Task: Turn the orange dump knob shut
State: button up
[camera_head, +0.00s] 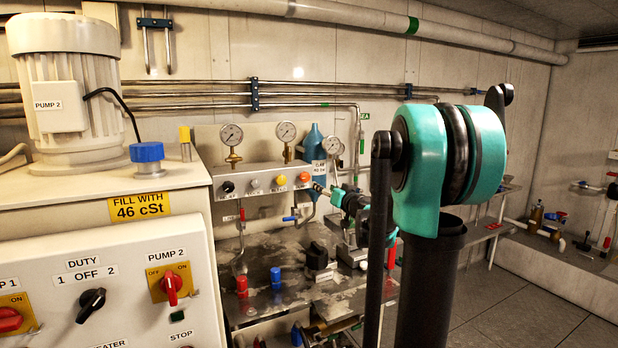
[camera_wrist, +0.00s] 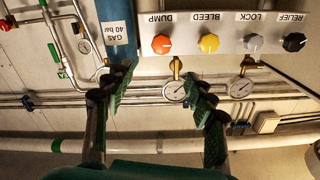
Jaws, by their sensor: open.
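The orange dump knob (camera_head: 304,177) is the rightmost knob on the grey panel (camera_head: 262,172) in the head view. The wrist view is upside down and shows the orange knob (camera_wrist: 161,44) beside the word DUMP, at the left end of the row. My gripper (camera_head: 322,190) is near the panel's right end in the head view. In the wrist view my gripper (camera_wrist: 160,80) has its two dark, green-padded fingers spread wide with nothing between them. The knob lies ahead of the gap, apart from both fingers. Its turn position is too small to tell.
Yellow bleed (camera_wrist: 209,43), grey lock (camera_wrist: 254,42) and black relief (camera_wrist: 294,42) knobs share the panel. Gauges (camera_head: 286,131) stand on top. A blue gas bottle (camera_head: 314,150) stands behind the panel's right end. The pump cabinet (camera_head: 110,270) fills the left.

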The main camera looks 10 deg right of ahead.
aim_at(306, 177)
jog(key=x, duration=1.6)
jog(key=shift+w+a+f, duration=0.1)
jog(key=shift+w+a, duration=0.05)
jog(key=shift+w, duration=0.1)
jog(key=c, duration=1.2)
